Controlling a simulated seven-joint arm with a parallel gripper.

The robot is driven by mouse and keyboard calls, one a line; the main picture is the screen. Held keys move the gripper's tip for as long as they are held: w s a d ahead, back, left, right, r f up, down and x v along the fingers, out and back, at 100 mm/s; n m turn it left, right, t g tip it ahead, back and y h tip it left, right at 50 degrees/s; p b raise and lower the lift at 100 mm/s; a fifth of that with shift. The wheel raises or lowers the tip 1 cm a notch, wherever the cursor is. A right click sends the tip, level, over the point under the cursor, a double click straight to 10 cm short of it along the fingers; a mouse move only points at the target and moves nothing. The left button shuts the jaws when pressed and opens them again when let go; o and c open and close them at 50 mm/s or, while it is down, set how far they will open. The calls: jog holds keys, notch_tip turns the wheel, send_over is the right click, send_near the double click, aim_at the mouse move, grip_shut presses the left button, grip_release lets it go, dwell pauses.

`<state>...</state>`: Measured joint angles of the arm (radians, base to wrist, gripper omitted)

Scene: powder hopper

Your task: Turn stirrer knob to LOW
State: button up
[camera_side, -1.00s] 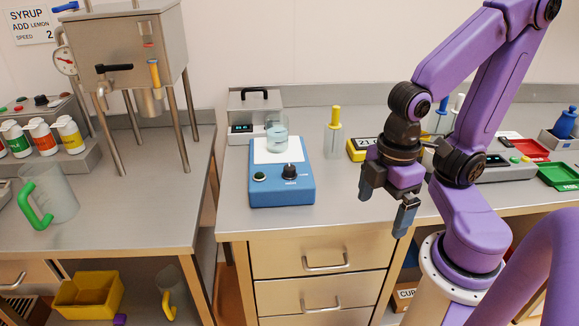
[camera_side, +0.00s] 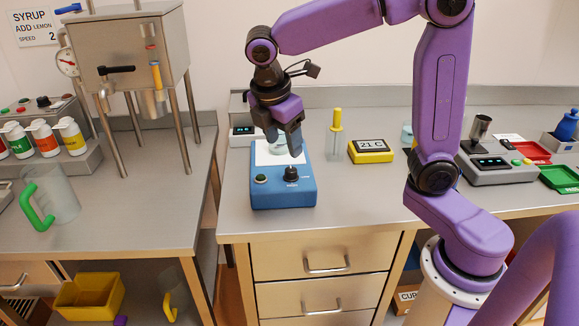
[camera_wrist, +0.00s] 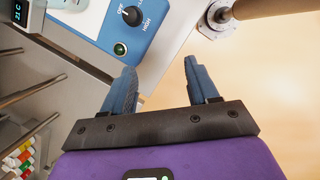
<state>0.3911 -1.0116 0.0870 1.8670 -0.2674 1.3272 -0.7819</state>
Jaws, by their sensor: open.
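The blue stirrer (camera_side: 268,195) stands on the middle counter near its front edge, with a white top plate. Its black knob (camera_side: 291,171) is on the front panel, right of a green button (camera_side: 260,179). In the wrist view the knob (camera_wrist: 131,16) lies at the top, and the word HIGH is printed beside it. My gripper (camera_side: 284,150) is above the stirrer, behind and above the knob in the side view. In the wrist view its two blue fingers (camera_wrist: 160,75) are apart, with nothing between them.
The steel hopper (camera_side: 130,45) stands on the left counter.

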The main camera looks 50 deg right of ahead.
jog(key=n+h, duration=0.1)
send_near(291, 169)
jog(key=shift+g, duration=0.3)
jog(key=x, duration=0.8)
jog(key=shift+w+f, duration=0.3)
jog(key=shift+f, duration=0.05)
jog(key=c, duration=1)
